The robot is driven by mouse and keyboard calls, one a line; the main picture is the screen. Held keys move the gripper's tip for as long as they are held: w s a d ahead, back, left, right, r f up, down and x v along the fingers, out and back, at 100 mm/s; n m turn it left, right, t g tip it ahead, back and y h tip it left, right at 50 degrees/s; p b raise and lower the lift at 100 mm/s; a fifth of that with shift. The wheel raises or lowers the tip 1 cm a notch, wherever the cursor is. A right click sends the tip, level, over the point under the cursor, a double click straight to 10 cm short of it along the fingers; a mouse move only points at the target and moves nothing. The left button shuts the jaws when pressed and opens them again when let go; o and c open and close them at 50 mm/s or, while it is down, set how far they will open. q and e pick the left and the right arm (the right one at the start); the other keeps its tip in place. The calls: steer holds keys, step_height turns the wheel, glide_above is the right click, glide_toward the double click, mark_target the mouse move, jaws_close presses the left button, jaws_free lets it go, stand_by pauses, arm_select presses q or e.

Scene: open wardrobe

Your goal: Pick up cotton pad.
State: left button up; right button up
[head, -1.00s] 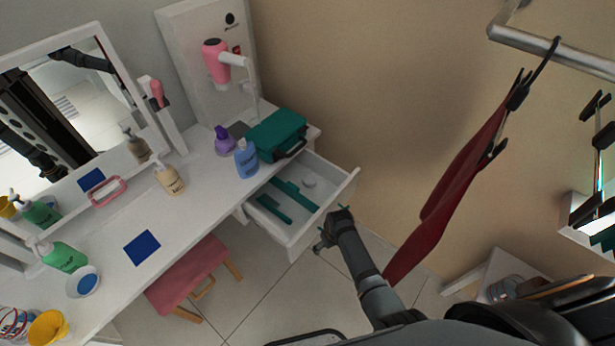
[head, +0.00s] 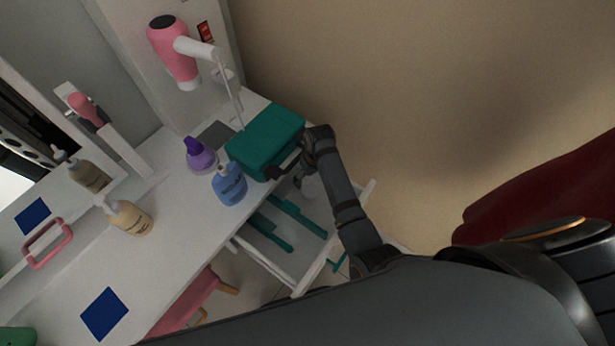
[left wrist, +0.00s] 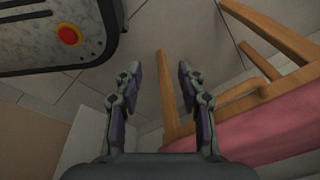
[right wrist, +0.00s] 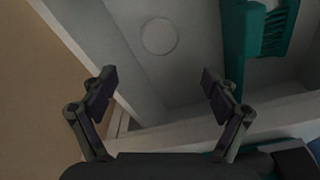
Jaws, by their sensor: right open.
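The cotton pad (right wrist: 160,36) is a pale round disc lying flat on the floor of the open white drawer (right wrist: 215,130), near a corner. In the head view the pad (head: 311,187) shows partly, just below my right gripper (head: 304,163), whose arm covers part of the drawer. In the right wrist view my right gripper (right wrist: 159,78) is open and empty, its fingertips apart, with the pad beyond them. My left gripper (left wrist: 159,78) is open and empty over the floor beside the pink stool (left wrist: 270,130); it is outside the head view.
Teal combs or brushes (head: 297,216) lie in the drawer beside the pad. A teal case (head: 265,140) stands on the tabletop close to my right gripper, with a blue bottle (head: 229,185) and purple bottle (head: 200,155) nearby. A dark red garment (head: 545,190) hangs at the right.

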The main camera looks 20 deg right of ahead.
mark_target(311, 191)
steer(key=f, duration=0.3)
steer(key=shift+s+a+f, duration=0.1)
steer(key=shift+s+f, duration=0.05)
steer(key=shift+s, duration=0.25)
steer(key=shift+w+f+b, duration=0.2)
steer(key=shift+f, duration=0.45)
steer(key=shift+w+f+b, duration=0.15)
steer(key=shift+f, duration=0.45)
steer(key=f, duration=0.4)
steer(key=shift+w+b, duration=0.2)
steer(key=shift+b, duration=0.2)
steer(key=shift+f, duration=0.15)
arm_select(q)
steer(key=s, duration=0.1)
steer(key=s+f, duration=0.1)
steer(key=s, duration=0.1)
steer(key=s+f, duration=0.1)
steer(key=shift+s+a, duration=0.15)
steer(key=shift+a, duration=0.1)
arm_select(e)
steer(key=c, duration=0.8)
